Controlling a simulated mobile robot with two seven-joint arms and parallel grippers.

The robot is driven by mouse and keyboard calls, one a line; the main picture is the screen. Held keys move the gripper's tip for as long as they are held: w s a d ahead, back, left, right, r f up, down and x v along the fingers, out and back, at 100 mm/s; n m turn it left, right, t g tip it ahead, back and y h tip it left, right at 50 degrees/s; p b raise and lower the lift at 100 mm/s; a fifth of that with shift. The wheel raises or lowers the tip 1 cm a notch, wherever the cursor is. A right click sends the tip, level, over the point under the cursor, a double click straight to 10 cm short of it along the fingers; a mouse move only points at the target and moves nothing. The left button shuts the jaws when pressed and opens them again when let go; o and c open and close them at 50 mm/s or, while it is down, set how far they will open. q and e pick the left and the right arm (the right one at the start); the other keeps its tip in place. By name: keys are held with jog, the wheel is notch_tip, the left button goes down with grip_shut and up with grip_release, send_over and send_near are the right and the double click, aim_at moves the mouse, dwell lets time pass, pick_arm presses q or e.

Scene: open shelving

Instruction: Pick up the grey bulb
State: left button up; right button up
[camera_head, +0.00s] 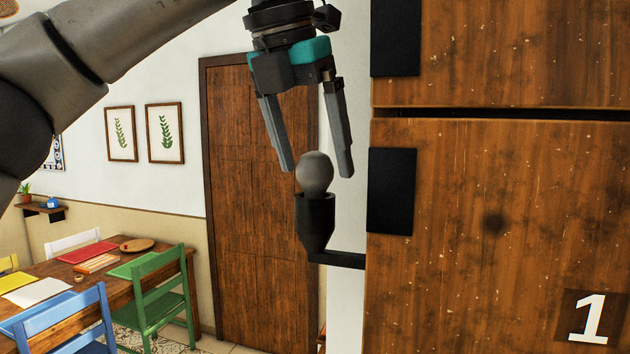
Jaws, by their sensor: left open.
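The grey bulb (315,172) is round and sits upright in a black socket holder (316,222). The holder is on a short arm reaching left from the wooden shelving side. My left gripper (317,172) points down from above, with its two fingers apart on either side of the bulb's upper part. The fingers are open and the bulb still rests in the holder. The bulb's lower end is hidden inside the holder. My right gripper is not in view.
Large wooden panels (520,200) with black plates and a number 1 stand close on the right. A brown door (245,200) is behind. A dining table (165,262) with blue and green chairs is at the lower left. Space left of the holder is free.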

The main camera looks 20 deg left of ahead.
pick_arm(q)
jog(key=shift+x, duration=1.1)
grip_shut()
jog(key=shift+r, duration=0.15)
